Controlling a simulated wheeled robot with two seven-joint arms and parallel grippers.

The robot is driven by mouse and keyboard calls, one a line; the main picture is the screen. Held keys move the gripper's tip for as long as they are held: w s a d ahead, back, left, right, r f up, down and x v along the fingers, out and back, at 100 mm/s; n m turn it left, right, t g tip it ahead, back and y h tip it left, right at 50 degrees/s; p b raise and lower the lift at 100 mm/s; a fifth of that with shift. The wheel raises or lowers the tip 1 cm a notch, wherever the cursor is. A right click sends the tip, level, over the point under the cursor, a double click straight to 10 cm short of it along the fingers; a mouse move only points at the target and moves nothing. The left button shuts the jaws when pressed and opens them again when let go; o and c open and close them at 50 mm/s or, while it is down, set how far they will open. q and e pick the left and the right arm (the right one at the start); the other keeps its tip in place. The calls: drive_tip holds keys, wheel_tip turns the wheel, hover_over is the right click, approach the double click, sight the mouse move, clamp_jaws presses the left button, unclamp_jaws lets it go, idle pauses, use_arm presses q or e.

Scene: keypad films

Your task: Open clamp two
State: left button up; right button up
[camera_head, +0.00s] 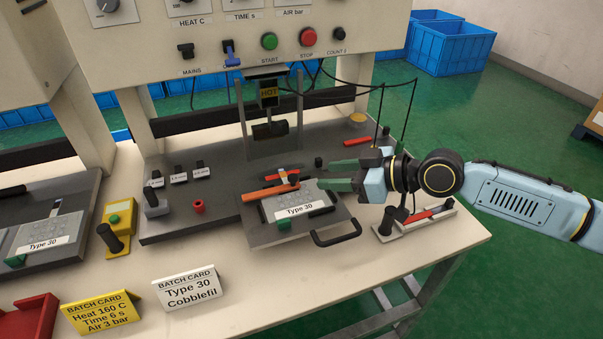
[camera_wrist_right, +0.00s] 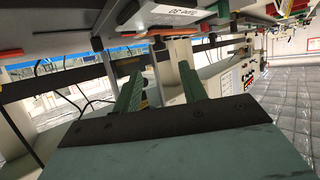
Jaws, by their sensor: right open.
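An orange clamp lever (camera_head: 268,194) lies low across the upper left edge of the grey Type 30 plate (camera_head: 270,210), next to a small metal bracket. I see no number on it, so I cannot tell whether it is clamp two. My right gripper (camera_head: 322,176) is open and empty. It points left, just right of the plate and lever, with its green fingers apart. In the right wrist view the two green fingers (camera_wrist_right: 160,84) also stand apart with nothing between them. My left gripper is not in view.
A black tray handle (camera_head: 337,236) sticks out at the front. A thin red bar (camera_head: 357,141) lies behind my gripper, and a tool holder (camera_head: 415,220) stands below it. The press head marked HOT (camera_head: 269,94) hangs behind the plate. Batch cards (camera_head: 190,288) stand in front.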

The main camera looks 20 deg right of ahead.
sight(293, 176)
drive_tip(key=x, duration=0.8)
drive_tip(key=shift+w+a, duration=0.1)
drive_tip(key=shift+c, duration=0.2)
clamp_jaws()
